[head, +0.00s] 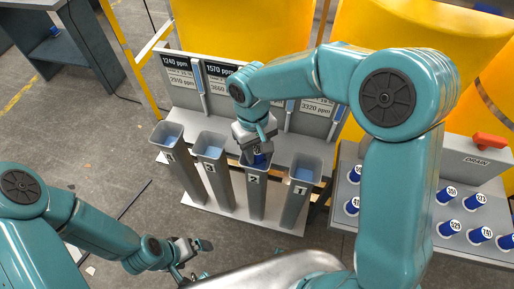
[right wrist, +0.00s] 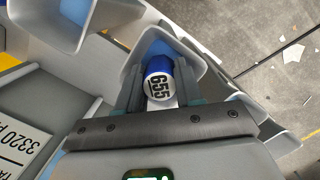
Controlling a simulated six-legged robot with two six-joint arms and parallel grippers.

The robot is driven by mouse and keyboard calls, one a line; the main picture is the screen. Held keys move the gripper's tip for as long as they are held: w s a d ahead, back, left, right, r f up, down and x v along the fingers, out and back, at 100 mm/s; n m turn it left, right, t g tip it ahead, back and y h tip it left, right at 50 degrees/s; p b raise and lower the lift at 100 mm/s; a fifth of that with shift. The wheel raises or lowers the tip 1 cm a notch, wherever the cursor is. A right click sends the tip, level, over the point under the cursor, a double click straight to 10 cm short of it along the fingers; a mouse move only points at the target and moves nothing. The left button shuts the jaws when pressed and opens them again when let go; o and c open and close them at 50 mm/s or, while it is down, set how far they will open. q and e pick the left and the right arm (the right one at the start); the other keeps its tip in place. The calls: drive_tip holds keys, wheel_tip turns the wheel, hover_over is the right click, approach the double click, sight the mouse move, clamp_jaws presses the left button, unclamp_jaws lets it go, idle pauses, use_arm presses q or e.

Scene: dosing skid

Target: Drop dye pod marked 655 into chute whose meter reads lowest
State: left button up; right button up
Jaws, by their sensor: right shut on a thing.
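My right gripper (head: 262,152) is shut on a blue pod with a white end marked 655 (right wrist: 159,87). It holds the pod over the mouth of the grey chute marked 2 (head: 254,195). In the right wrist view the pod sits between the two fingers, with a chute mouth (right wrist: 190,58) behind it. Beside it stand chute 3 (head: 213,168), the leftmost chute (head: 168,145) and chute 1 (head: 300,190). Meter panels behind show 1240 ppm (head: 174,60) and 1570 ppm (head: 219,70); my right arm hides others. My left gripper (head: 192,258) is low at front, its opening unclear.
Several blue pods with white marked ends, such as 529 (head: 455,226), stand on a grey tray at right. A red handle (head: 491,141) sits near a DRAIN label. Yellow tanks (head: 250,28) rise behind the panels. The floor at left is mostly clear.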

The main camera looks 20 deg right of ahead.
sight(257, 150)
drive_tip(key=o, duration=1)
drive_tip(key=shift+o, duration=0.2)
drive_tip(key=shift+o, duration=0.4)
wheel_tip(257, 150, up, 7)
drive_tip(key=p, duration=0.5)
drive_tip(key=shift+r+p, duration=0.15)
drive_tip(key=shift+p, duration=0.15)
